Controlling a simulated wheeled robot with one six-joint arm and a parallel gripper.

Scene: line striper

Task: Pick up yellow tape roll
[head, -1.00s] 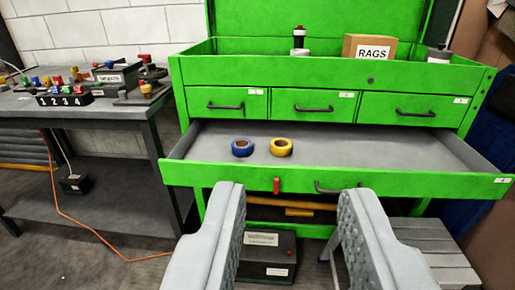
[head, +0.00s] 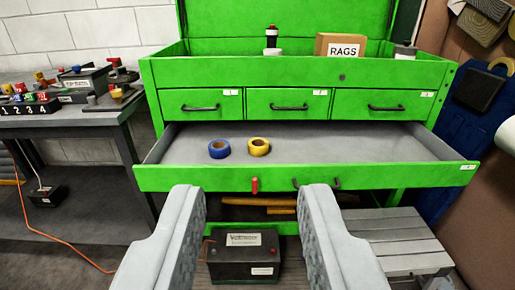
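The yellow tape roll (head: 258,147) lies flat in the open wide drawer (head: 330,150) of the green tool chest. A blue tape roll (head: 219,149) lies just to its left, with a small gap between them. My gripper (head: 254,200) is open and empty at the lower middle of the view. Its two grey fingers stand wide apart, and the drawer front (head: 380,178) shows beyond them. The yellow roll appears beyond and above the gap between the fingertips, fully visible.
A bench (head: 85,120) with small coloured parts stands at the left. A black battery (head: 243,256) sits low under the drawer, and a grey step stool (head: 385,240) stands at the lower right. The RAGS box (head: 340,46) is on the chest top. The drawer's right side is clear.

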